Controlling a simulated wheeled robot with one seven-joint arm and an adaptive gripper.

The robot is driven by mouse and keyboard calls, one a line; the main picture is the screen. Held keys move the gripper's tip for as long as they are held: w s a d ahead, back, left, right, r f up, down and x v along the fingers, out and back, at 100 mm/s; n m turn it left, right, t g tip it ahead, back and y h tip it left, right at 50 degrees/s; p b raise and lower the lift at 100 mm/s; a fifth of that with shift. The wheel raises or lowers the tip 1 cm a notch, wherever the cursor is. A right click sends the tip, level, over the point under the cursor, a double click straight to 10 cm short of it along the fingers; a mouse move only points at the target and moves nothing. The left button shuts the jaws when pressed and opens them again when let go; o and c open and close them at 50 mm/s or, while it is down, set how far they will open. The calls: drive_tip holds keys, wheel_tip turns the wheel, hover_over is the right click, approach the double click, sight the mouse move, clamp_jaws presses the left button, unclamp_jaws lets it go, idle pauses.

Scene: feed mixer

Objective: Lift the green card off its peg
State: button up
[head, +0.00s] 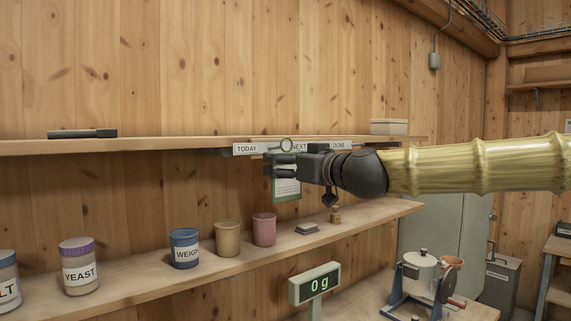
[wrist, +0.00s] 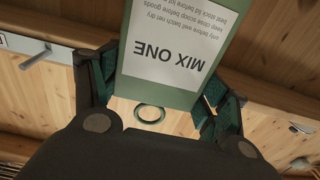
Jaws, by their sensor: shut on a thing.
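The green card (wrist: 176,92) has a white sheet reading MIX ONE and a green ring (wrist: 150,114) at its top. In the wrist view it lies between the two fingers of my gripper (wrist: 163,88), which is shut on it. In the head view the card (head: 286,190) hangs below my gripper (head: 272,166), partly hidden by it, and the ring (head: 286,144) shows above, in front of the label rail. In the wrist view only bare wood shows through the ring, with no peg seen in it. A grey peg (wrist: 35,56) sticks out at the left.
The label rail (head: 246,149) reads TODAY, NEXT and DONE under the upper shelf (head: 180,143). The lower shelf (head: 130,275) holds jars, a blue cup (head: 184,248), a tan cup (head: 227,239) and a pink cup (head: 264,230). A 0 g display (head: 315,284) stands in front.

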drive_tip(key=v, duration=0.4)
drive_tip(key=shift+s+d, duration=0.2)
drive_tip(key=shift+s, duration=0.15)
